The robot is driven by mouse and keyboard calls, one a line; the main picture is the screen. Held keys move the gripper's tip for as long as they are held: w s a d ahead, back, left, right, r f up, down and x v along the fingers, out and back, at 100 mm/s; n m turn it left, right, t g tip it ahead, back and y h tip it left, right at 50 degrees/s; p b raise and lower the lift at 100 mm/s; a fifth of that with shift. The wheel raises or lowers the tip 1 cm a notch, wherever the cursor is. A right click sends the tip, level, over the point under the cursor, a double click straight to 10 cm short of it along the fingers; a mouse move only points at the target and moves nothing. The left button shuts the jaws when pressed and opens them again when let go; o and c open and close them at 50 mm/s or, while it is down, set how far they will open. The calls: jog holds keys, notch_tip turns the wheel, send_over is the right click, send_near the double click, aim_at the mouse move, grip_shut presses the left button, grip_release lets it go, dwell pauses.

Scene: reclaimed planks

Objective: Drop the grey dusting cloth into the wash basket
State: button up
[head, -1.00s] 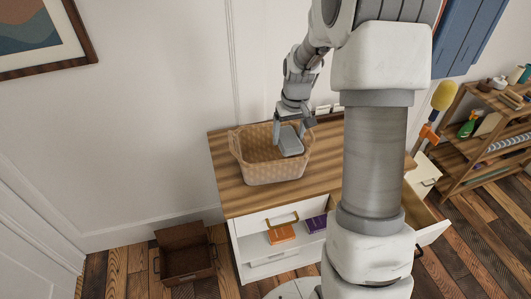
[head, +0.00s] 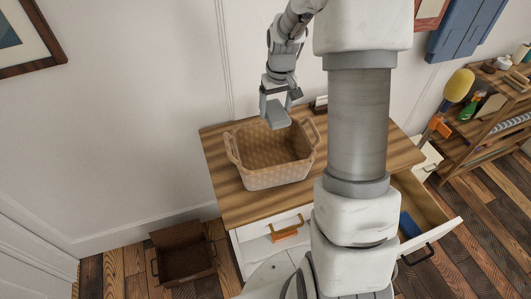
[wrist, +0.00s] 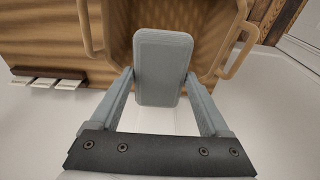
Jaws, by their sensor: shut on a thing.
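My gripper (head: 276,107) is shut on the grey dusting cloth (head: 279,118), a flat rounded grey block. In the wrist view the cloth (wrist: 162,62) sits between the two fingers of my gripper (wrist: 161,80). The woven tan wash basket (head: 278,179) stands on the wooden cabinet top. In the head view the cloth overlaps the basket's back rim and appears above it. In the wrist view the basket (wrist: 205,45) lies beyond and below the cloth. The part of its inside that shows looks empty.
The cabinet top (head: 225,195) is bare left of the basket. An open drawer (head: 428,236) juts out at right, and an orange item (head: 285,234) shows in the cabinet front. An open brown box (head: 185,262) is on the floor. A shelf (head: 490,125) stands right.

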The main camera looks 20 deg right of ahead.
notch_tip(320, 180, down, 6)
jog(key=b, duration=0.3)
jog(key=shift+s+b, duration=0.1)
jog(key=shift+b, duration=0.3)
jog(key=shift+r, duration=0.1)
jog(key=o, duration=1)
jog(key=shift+o, duration=0.2)
notch_tip(320, 180, up, 17)
jog(key=s+p, duration=0.1)
jog(key=s, duration=0.1)
jog(key=shift+s, duration=0.3)
jog(key=shift+r, duration=0.1)
